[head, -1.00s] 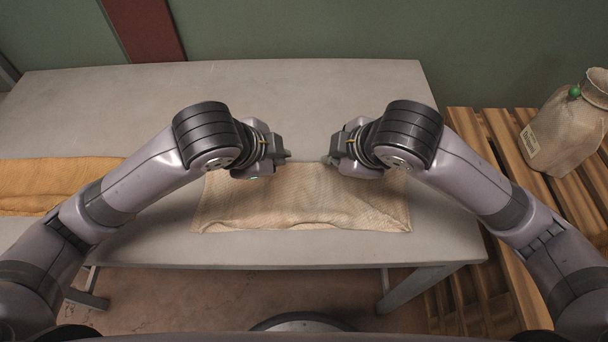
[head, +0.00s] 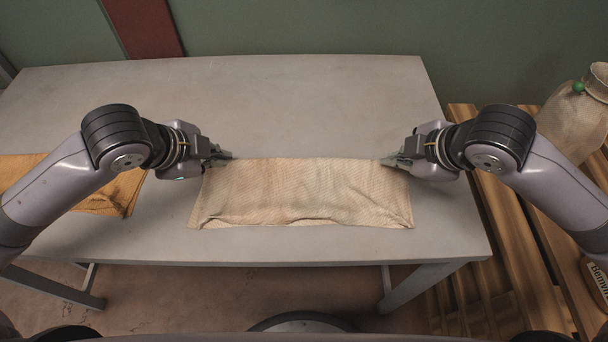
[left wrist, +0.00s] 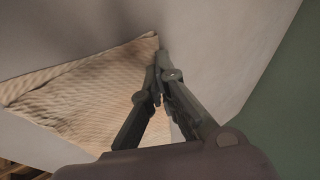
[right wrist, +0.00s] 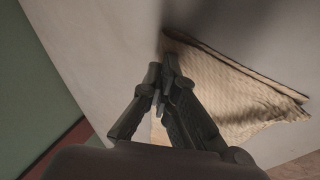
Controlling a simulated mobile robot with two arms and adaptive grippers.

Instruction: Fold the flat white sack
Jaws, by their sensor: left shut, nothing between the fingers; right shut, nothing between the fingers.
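The pale cream sack (head: 300,192) lies on the grey table as a wide, short rectangle with a slightly rumpled front edge. It also shows in the left wrist view (left wrist: 90,85) and the right wrist view (right wrist: 240,95). My left gripper (head: 228,155) is shut and empty at the sack's far left corner; its tips show in the left wrist view (left wrist: 157,72). My right gripper (head: 386,161) is shut and empty at the far right corner; its tips show in the right wrist view (right wrist: 162,70). I cannot tell whether either one touches the cloth.
The grey table (head: 300,100) is bare behind the sack. An orange-brown cloth (head: 115,190) lies at its left, partly behind my left arm. A slatted wooden pallet (head: 490,240) stands at the right, with a filled sack with a green tie (head: 575,120) on it.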

